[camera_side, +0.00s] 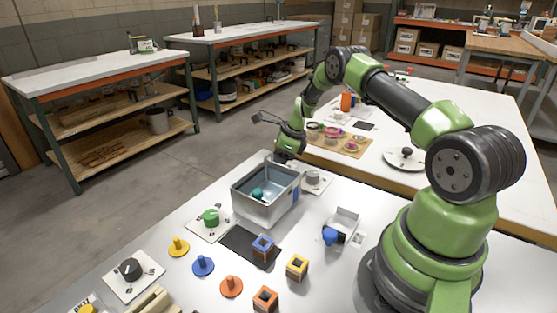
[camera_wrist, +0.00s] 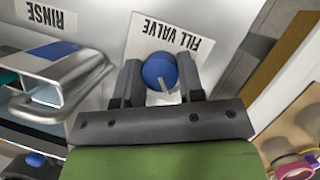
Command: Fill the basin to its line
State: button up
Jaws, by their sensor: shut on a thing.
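The metal basin (camera_side: 250,203) stands open near the middle of the table in the side view. A teal piece (camera_side: 257,194) shows inside it; I cannot make out the water level or the line. In the wrist view, the fingers of my gripper (camera_wrist: 160,82) are shut on the blue fill valve knob (camera_wrist: 158,70), one finger on each side. The knob has a pale pointer mark and sits by a FILL VALVE label (camera_wrist: 172,42). The knob is hidden in the side view.
In the side view, a grey knob (camera_side: 312,176), green knob (camera_side: 210,216), black dial (camera_side: 130,269), small tray (camera_side: 347,219), and several pegs and blocks surround the basin.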

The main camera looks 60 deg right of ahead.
jog(key=shift+n, duration=0.7)
jog(key=o, duration=0.9)
jog(key=v, duration=1)
jog(key=shift+w+d, duration=0.15)
jog(key=shift+d, duration=0.05)
